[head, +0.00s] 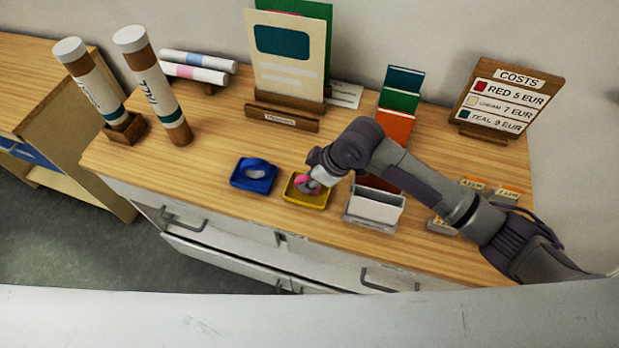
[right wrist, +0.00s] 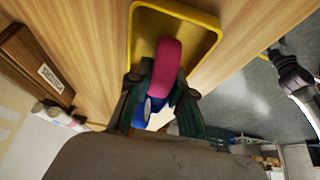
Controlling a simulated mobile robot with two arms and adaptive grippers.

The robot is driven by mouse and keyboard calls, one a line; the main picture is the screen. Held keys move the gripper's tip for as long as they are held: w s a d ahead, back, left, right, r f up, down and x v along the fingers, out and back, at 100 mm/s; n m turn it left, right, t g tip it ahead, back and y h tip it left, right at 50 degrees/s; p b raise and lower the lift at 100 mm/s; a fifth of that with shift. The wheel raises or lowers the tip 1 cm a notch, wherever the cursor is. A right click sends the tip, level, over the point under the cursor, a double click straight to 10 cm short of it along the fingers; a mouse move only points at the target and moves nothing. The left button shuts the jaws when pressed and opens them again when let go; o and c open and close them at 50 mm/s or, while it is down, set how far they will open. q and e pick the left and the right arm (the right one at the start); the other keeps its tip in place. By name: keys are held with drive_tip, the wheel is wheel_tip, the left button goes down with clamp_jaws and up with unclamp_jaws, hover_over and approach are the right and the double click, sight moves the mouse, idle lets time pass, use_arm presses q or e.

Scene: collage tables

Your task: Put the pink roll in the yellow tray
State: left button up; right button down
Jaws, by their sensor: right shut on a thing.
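The pink roll (head: 301,180) is in the jaws of my right gripper (head: 314,178), at the yellow tray (head: 318,205). In the right wrist view the pink roll (right wrist: 168,62) stands out between the two dark fingers of the right gripper (right wrist: 162,92), over the inside of the yellow tray (right wrist: 133,35). I cannot tell whether the roll touches the tray floor. The gripper hides part of the tray and roll in the head view. My left gripper is not in view.
A clear card holder (head: 374,211) stands close on the right. Two upright tubes (head: 152,85) and a card stand (head: 290,112) are behind. Bare wood lies left of the blue tray.

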drive_tip(key=c, duration=1)
unclamp_jaws()
drive_tip(key=shift+c, duration=0.2)
drive_tip(key=b+v, duration=0.1)
drive_tip(key=v, duration=1.1)
drive_tip(key=shift+b, duration=0.4)
